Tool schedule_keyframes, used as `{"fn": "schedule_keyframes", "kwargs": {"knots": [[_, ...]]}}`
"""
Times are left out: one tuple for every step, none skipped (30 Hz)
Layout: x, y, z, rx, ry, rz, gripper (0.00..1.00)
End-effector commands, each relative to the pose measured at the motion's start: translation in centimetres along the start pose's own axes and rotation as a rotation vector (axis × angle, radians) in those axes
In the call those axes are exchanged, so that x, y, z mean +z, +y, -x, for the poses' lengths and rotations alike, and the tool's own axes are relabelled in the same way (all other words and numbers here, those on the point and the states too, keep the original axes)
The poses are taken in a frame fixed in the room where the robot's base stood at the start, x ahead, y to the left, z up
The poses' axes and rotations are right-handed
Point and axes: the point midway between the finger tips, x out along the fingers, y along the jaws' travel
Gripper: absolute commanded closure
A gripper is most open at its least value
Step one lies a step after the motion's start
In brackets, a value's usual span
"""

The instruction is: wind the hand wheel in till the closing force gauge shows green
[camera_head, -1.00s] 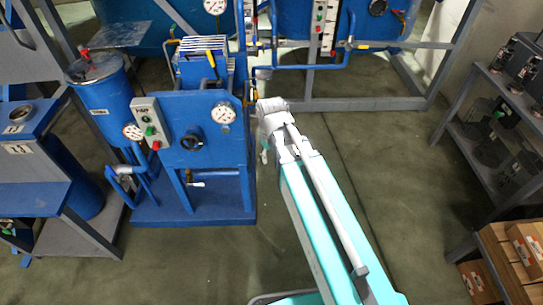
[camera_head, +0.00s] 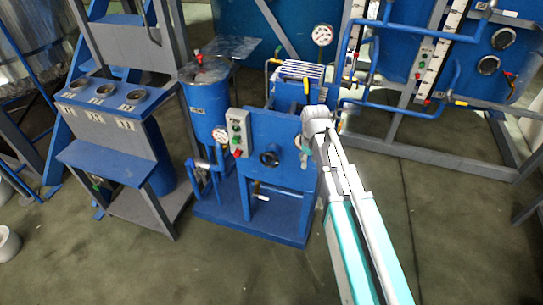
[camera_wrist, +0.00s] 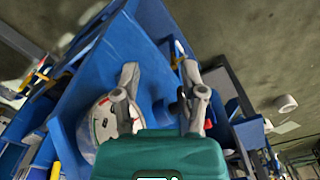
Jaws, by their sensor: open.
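The hand wheel (camera_head: 269,157) is a small dark wheel on the front of a blue press (camera_head: 284,128). In the wrist view a dark round part, seemingly this wheel (camera_wrist: 179,107), shows partly behind the right finger. My gripper (camera_wrist: 159,70) is open and empty, fingers apart before the blue panel.
A switch box (camera_head: 238,131) with buttons is left of the wheel. A blue cylinder vessel (camera_head: 207,106) and a second gauge (camera_head: 220,135) stand left of the press. A blue-topped stand (camera_head: 120,100) is further left. Pipework is behind at right. Floor in front is clear.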

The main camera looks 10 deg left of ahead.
Motion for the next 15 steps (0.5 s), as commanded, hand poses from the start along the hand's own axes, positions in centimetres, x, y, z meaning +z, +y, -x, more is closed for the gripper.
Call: {"fn": "schedule_keyframes", "kwargs": {"knots": [[-3.0, -0.1, 1.6, 0.0, 0.0, 0.076, 0.46], [-4.3, -0.5, 2.0, 0.0, 0.0, 0.123, 0.46], [-5.9, -0.9, 2.5, 0.0, 0.0, 0.182, 0.46], [-7.0, -1.2, 2.8, 0.0, 0.0, 0.225, 0.46], [-8.1, -1.6, 3.2, 0.0, 0.0, 0.265, 0.46], [-9.4, -2.1, 3.6, 0.0, 0.0, 0.316, 0.46], [-10.3, -2.4, 3.9, 0.0, 0.0, 0.35, 0.46], [-11.2, -2.8, 4.1, 0.0, 0.0, 0.383, 0.46], [-12.1, -3.2, 4.4, 0.0, 0.0, 0.421, 0.46], [-12.8, -3.5, 4.6, 0.0, 0.0, 0.447, 0.46], [-13.3, -3.7, 4.7, 0.0, 0.0, 0.468, 0.46], [-13.9, -4.0, 4.8, 0.0, 0.0, 0.494, 0.46], [-14.2, -4.2, 4.9, 0.0, 0.0, 0.508, 0.46], [-14.5, -4.3, 5.0, 0.0, 0.0, 0.519, 0.46], [-14.7, -4.5, 5.0, 0.0, 0.0, 0.531, 0.46]]}}
